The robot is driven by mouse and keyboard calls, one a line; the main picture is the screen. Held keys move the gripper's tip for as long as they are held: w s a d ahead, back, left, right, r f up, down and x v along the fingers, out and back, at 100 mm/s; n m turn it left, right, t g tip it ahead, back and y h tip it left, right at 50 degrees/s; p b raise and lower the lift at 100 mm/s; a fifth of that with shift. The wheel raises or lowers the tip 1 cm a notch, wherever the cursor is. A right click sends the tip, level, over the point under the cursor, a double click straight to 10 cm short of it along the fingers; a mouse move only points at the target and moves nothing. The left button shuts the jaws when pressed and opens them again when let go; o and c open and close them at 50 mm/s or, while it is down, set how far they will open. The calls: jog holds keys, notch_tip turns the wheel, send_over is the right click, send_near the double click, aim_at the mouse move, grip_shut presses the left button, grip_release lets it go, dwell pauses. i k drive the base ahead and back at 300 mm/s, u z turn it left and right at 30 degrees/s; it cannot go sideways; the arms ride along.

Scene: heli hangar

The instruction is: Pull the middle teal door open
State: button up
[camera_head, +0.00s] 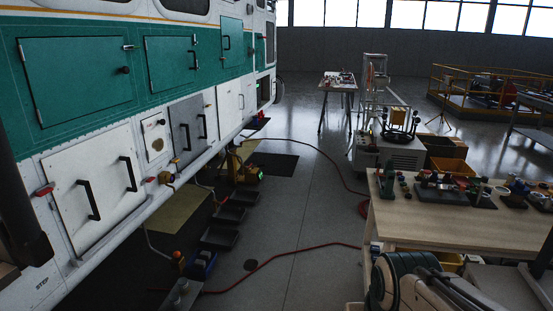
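The middle teal door (172,63) is on the upper side of the helicopter at the left. It looks shut and flush with the body, with hinges on its left edge and a small dark handle (195,60) on its right edge. A larger teal door (75,78) with a dark round knob is to its left. A narrower teal door (231,43) with a dark bar handle is to its right. Both also look shut. I cannot make out my gripper in this view.
Below are a white panel (75,205) with two black handles and a grey panel (187,124). Black trays (222,234) and a red hose (290,258) lie on the floor. A wooden workbench (430,225) stands at right. The middle floor is mostly free.

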aim_at(169, 60)
jog(key=u, duration=0.15)
jog(key=i, duration=1.6)
jog(key=u, duration=0.7)
jog(key=i, duration=2.15)
jog(key=u, duration=0.3)
